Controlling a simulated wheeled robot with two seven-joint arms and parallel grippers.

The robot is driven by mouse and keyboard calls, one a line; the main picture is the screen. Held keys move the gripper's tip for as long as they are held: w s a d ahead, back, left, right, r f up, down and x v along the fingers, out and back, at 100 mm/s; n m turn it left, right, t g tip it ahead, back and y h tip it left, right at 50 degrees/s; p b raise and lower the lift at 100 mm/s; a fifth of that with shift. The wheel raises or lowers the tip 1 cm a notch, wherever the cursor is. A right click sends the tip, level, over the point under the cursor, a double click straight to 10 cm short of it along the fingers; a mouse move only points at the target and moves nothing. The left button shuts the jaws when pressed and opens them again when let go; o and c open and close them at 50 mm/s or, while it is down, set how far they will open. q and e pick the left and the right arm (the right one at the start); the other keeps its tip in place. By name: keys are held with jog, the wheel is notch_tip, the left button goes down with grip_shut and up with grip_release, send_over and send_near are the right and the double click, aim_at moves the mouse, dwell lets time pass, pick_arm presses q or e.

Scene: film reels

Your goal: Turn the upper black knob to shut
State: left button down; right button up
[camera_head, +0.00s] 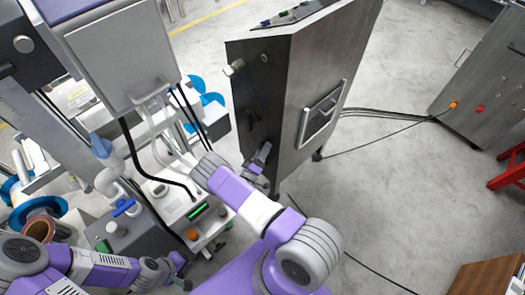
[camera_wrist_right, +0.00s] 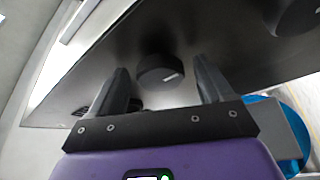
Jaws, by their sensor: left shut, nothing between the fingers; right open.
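The black knobs are on the dark left face of the metal cabinet (camera_head: 305,75). One small black knob (camera_head: 250,119) shows in the head view. In the right wrist view a round black knob (camera_wrist_right: 160,71) with a short white mark faces me, and a larger black round part (camera_wrist_right: 292,14) is cut off at the top right. I cannot tell which is the upper one. My right gripper (camera_head: 263,152) is open at the cabinet face. Its fingertips (camera_wrist_right: 160,72) stand on either side of the knob, without visible contact. My left gripper (camera_head: 183,268) is shut and empty, low and away from the cabinet.
A machine with a grey box (camera_head: 125,50), hoses and a green-lit panel (camera_head: 198,211) stands left of the cabinet. Black cables (camera_head: 385,112) run across the floor. Open floor lies right of the cabinet.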

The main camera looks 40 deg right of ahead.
jog(key=p+v, duration=0.1)
jog(key=v, duration=0.6)
jog(key=shift+s+a+p, duration=0.15)
jog(key=shift+a+p, duration=0.1)
jog(key=shift+p, duration=0.1)
jog(key=shift+f, duration=0.1)
